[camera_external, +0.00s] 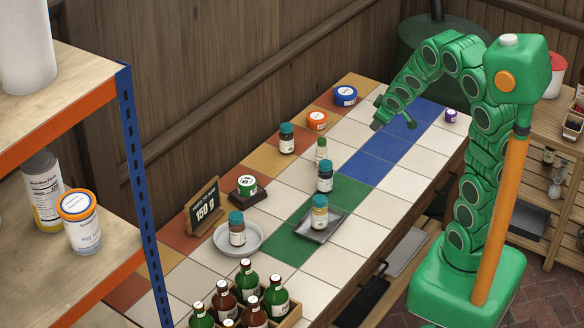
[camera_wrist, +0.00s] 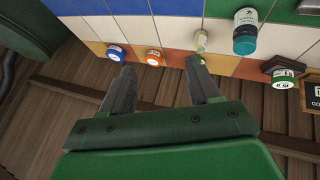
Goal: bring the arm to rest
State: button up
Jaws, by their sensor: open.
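My green arm rises from its base at the right and reaches over the far end of the tiled counter (camera_external: 310,268). My gripper (camera_external: 395,123) is open and empty above the white and blue tiles. In the wrist view the two dark fingers of my gripper (camera_wrist: 160,85) stand wide apart with nothing between them. Beyond the fingers are an orange tub (camera_wrist: 154,57), a blue tub (camera_wrist: 116,53) and a small green-capped bottle (camera_wrist: 201,40). None of them touches the fingers, as far as I can see.
Teal-capped jars (camera_external: 325,177) stand mid-counter, one on a grey tray (camera_external: 338,228) and one on a white plate (camera_external: 258,240). A price sign (camera_external: 203,207) and a bottle crate (camera_external: 292,316) are nearer. Blue tiles (camera_external: 385,150) are clear.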

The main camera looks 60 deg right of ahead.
jog(key=s+a+r+g+y, duration=0.2)
jog(key=s+a+r+g, duration=0.1)
jog(key=s+a, duration=0.8)
jog(key=s+a+r+g+y, duration=0.2)
jog(key=s+a+r+g, duration=0.1)
jog(key=s+a, duration=0.8)
jog(key=s+g, duration=0.1)
jog(key=s, duration=0.3)
jog(key=shift+s+a+m, duration=0.3)
jog(key=shift+a, duration=0.1)
jog(key=shift+r, duration=0.1)
